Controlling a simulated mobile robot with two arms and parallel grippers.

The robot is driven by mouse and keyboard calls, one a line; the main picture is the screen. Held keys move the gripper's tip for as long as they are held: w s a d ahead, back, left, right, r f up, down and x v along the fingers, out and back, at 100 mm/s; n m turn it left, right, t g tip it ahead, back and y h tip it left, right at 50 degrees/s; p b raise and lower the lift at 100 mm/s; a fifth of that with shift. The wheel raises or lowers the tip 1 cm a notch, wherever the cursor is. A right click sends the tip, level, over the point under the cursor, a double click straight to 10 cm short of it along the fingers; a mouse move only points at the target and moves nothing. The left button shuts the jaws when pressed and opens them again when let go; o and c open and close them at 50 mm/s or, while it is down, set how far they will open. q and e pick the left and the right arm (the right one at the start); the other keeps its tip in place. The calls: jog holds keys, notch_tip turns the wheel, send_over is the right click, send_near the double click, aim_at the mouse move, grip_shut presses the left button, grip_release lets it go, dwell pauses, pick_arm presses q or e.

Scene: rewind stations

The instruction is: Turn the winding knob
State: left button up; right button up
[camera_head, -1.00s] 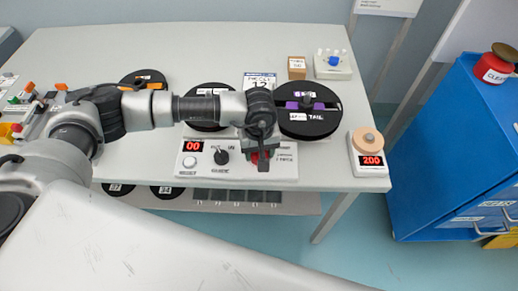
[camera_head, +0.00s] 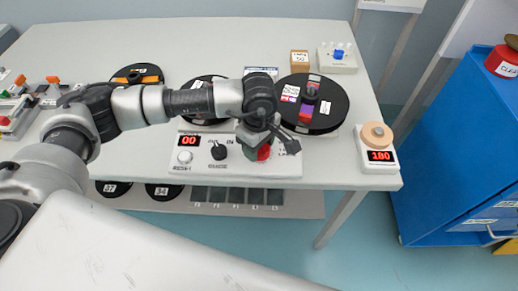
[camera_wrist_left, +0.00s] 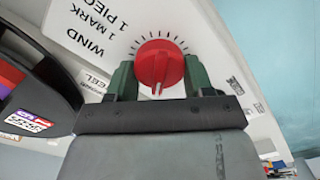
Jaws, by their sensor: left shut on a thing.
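The red winding knob (camera_wrist_left: 158,66) sits on a white panel with a ring of tick marks and the words "WIND 1 MARK 1 PIECE". In the head view the knob (camera_head: 264,152) shows beside my left gripper (camera_head: 256,146), at the right of the white control box (camera_head: 236,166). In the left wrist view my left gripper (camera_wrist_left: 155,80) has its green fingers on either side of the knob, shut on it. The box's display (camera_head: 188,141) reads 00. My right gripper is out of view.
Black reels lie behind the box; the right reel (camera_head: 336,107) carries a purple and red piece. A scale (camera_head: 377,157) reading 180 stands at the table's right edge. A blue cabinet (camera_head: 450,150) stands further right.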

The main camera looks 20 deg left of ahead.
pick_arm(q)
jog(key=shift+n+b, duration=1.2)
jog(key=shift+n, duration=0.8)
jog(key=o, duration=0.9)
notch_tip(320, 180, up, 11)
jog(key=shift+f, duration=0.1)
